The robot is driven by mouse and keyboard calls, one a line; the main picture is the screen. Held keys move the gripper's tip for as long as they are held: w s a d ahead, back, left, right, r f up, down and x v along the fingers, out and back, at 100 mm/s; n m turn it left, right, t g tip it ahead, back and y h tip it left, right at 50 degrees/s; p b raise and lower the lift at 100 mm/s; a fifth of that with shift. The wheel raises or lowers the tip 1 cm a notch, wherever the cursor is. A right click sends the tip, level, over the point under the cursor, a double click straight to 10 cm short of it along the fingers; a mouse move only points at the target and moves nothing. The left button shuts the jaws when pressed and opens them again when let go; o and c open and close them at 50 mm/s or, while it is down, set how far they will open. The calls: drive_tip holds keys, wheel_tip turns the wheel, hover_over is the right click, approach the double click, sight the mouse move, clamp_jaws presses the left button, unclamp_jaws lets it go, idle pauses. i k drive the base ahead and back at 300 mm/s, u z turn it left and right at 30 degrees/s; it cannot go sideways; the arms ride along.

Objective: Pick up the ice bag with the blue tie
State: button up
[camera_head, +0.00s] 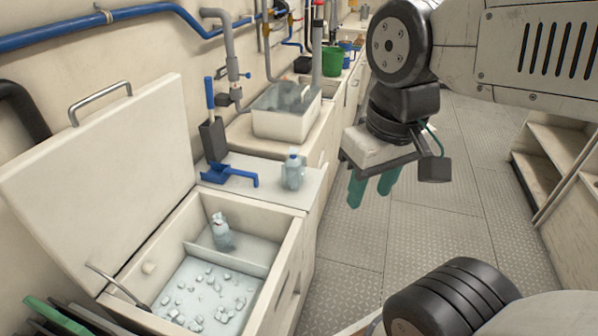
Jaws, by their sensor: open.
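An ice bag with a blue tie (293,172) stands upright on the white counter (318,183), near its right edge. It is clear and pale, with blue at its top. A second clear bag (222,235) sits inside the open ice chest (285,262), in the far compartment behind a divider; its tie looks pale, but is too small to tell surely. My gripper (372,190) has green fingers, is open and empty, and hangs to the right of the counter, over the floor side, apart from both bags.
The chest lid (100,160) stands raised at the left. Loose ice cubes (205,300) lie in the near compartment. A blue scoop (230,174) lies left of the counter bag. A sink (287,112) is behind. The metal floor (350,240) is clear; shelves (560,150) stand right.

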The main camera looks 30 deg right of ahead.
sight(293, 169)
drive_tip(key=k, duration=1.3)
drive_tip(key=z, duration=0.7)
drive_tip(key=i, duration=1)
drive_tip(key=u, duration=0.6)
drive_tip(key=i, duration=0.75)
drive_tip(key=u, duration=0.1)
